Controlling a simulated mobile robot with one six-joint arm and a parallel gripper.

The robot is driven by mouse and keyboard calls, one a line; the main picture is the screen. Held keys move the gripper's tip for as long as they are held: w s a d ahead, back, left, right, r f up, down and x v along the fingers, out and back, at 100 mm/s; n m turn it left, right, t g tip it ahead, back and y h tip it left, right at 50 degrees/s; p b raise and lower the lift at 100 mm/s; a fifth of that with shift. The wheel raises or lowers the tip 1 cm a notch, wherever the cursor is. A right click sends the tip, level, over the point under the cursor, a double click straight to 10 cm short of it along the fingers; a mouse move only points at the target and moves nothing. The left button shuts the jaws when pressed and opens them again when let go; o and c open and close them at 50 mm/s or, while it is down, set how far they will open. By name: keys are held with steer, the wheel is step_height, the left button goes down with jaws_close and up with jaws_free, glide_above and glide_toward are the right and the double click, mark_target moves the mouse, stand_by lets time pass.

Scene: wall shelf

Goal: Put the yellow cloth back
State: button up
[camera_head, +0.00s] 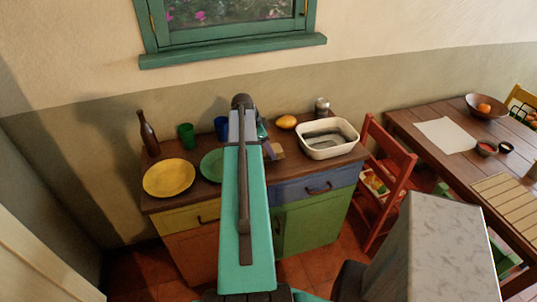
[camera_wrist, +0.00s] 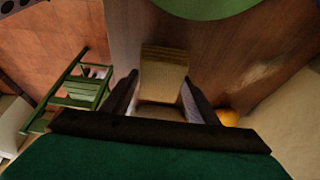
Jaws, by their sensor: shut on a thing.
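The yellow cloth (camera_wrist: 163,72) shows in the wrist view as a folded, tan-yellow piece between my two dark fingers. My gripper (camera_wrist: 160,92) is shut on it. In the head view the cloth (camera_head: 278,152) is a small tan patch beside my gripper (camera_head: 269,151), over the counter (camera_head: 295,156) between the green plate and the white basin. My arm hides part of this area. I cannot tell whether the cloth touches the counter top.
A white basin (camera_head: 328,151) stands right of the cloth, with an orange fruit (camera_head: 286,122) and a metal can (camera_head: 321,107) behind. A green plate (camera_head: 211,165), yellow plate (camera_head: 168,178), cups and bottle (camera_head: 148,134) stand left. A red chair (camera_head: 389,175) is at the right.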

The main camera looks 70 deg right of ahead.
steer(key=shift+f+p, duration=1.05)
steer(key=shift+f, duration=0.7)
steer(key=o, duration=1)
steer(key=shift+r, duration=0.15)
steer(key=shift+b+v, duration=2.4)
steer(key=shift+v, duration=3.5)
steer(key=shift+s, duration=0.15)
